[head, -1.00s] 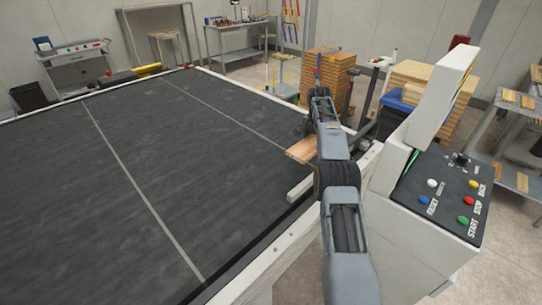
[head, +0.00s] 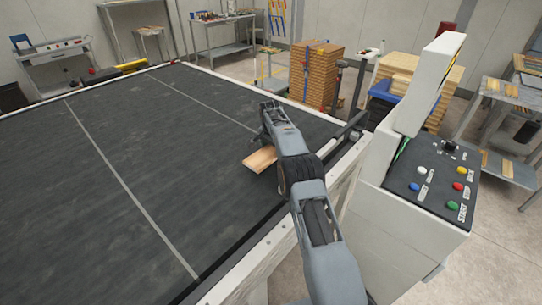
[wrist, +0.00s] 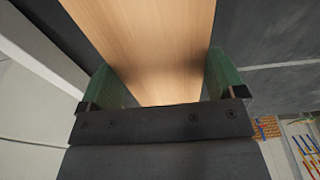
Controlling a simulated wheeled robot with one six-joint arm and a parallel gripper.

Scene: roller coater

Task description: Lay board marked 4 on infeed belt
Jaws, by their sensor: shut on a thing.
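A light wooden board (head: 260,159) is over the right part of the dark infeed belt (head: 140,150) in the head view. My arm covers its right end. In the wrist view the board (wrist: 150,30) runs away from me between the two green fingers of my gripper (wrist: 163,88), which is shut on it. In the head view the gripper is mostly hidden behind my arm. No number shows on the visible face of the board. I cannot tell whether the board touches the belt or hangs just above it.
A control panel (head: 437,185) with coloured buttons stands right of the belt, beside a raised white housing (head: 430,85). A white side rail (head: 250,268) edges the belt. Stacked boards (head: 315,75) stand behind. The belt's left and middle are clear.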

